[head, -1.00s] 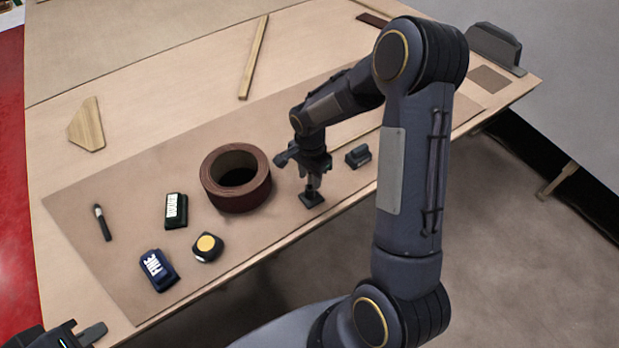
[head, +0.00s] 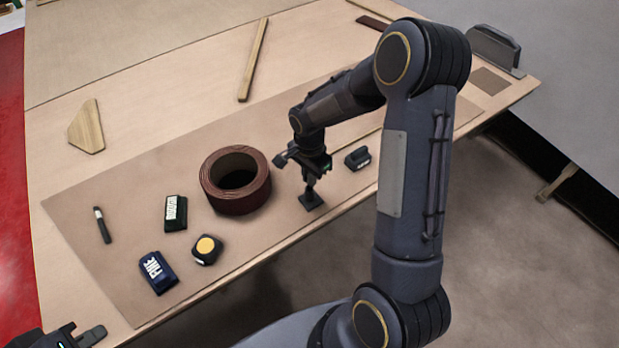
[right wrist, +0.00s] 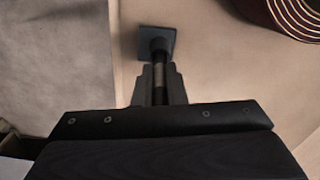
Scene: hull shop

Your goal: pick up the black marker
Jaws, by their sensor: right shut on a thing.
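My right gripper (head: 312,182) points down near the front edge of the mat. It is shut on a dark upright marker-like rod (right wrist: 158,82), which rises from a small dark square foot (head: 311,201). The foot also shows in the right wrist view (right wrist: 156,41), just beyond the fingertips, and appears to rest on the mat. The fingers hide part of the rod. Another slim black stick with a pale band (head: 102,225) lies on the left of the mat, far from this gripper. My left gripper (head: 88,336) is partly in view at the bottom left; its jaw opening is unclear.
A brown tape roll (head: 236,205) stands just left of my right gripper, and a small black block (head: 358,158) sits to its right. A black-and-white block (head: 176,213), a blue block (head: 158,272) and a yellow-topped item (head: 207,250) lie left. Wood pieces (head: 86,127) lie farther back.

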